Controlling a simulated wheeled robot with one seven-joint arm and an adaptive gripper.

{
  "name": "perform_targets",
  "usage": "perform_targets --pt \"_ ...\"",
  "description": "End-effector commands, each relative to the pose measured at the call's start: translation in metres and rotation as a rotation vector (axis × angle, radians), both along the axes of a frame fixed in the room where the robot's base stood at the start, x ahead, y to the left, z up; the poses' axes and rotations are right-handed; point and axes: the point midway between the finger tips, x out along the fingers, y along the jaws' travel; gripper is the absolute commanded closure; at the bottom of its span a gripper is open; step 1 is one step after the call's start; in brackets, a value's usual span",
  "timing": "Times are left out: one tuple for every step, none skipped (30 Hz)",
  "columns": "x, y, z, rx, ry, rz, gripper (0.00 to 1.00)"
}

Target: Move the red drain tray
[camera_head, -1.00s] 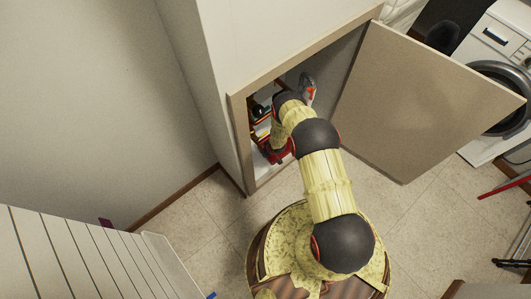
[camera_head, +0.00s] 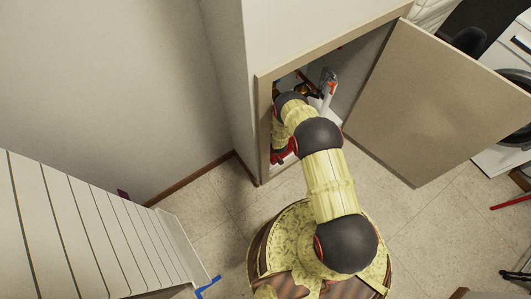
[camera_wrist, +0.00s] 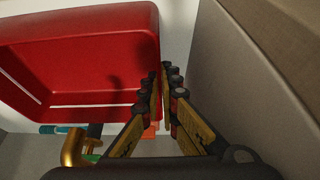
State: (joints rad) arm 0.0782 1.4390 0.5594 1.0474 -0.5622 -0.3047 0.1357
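The red drain tray (camera_wrist: 75,50) fills the upper left of the wrist view, its hollow inside showing and its right wall running down to my fingertips. My gripper (camera_wrist: 160,75) has its two fingers almost together, one on each side of that wall, pinching it. In the head view only a small red patch of the tray (camera_head: 281,156) shows at the cabinet opening, left of my wrist. My arm hides the rest of the tray and the fingers there.
The cabinet's frame (camera_head: 263,130) stands close left of my arm. Its open door (camera_head: 435,105) stands to the right. A spray bottle (camera_head: 328,85) is inside the cabinet. A grey wall (camera_wrist: 235,90) is close right of my fingers. Floor is clear in front.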

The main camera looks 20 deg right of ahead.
Motion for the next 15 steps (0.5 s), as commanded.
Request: perform_targets --pt "0.0035 0.0020 0.0020 0.000 -0.004 0.004 0.94" --pt "0.0038 0.0020 0.0021 0.000 -0.004 0.004 0.92" --pt "0.0041 0.0021 0.0022 -0.001 -0.006 0.003 0.90" --pt "0.0043 0.0020 0.0024 -0.001 -0.006 0.003 0.88" --pt "0.0047 0.0021 0.0025 -0.001 -0.007 0.004 0.86" --pt "0.0050 0.0020 0.0027 -0.001 -0.007 0.004 0.84" --pt "0.0052 0.0019 0.0028 -0.001 -0.007 0.004 0.82" --pt "0.0054 0.0019 0.0029 0.000 -0.008 0.004 0.80" --pt "0.0057 0.0019 0.0031 0.000 -0.008 0.004 0.78" --pt "0.0058 0.0019 0.0031 -0.001 -0.008 0.004 0.76" --pt "0.0059 0.0019 0.0033 -0.001 -0.008 0.004 0.75" --pt "0.0062 0.0019 0.0034 -0.001 -0.008 0.004 0.74" --pt "0.0063 0.0018 0.0036 -0.001 -0.009 0.004 0.74" --pt "0.0065 0.0018 0.0036 -0.001 -0.009 0.004 0.74" --pt "0.0068 0.0018 0.0037 -0.001 -0.009 0.004 0.74"
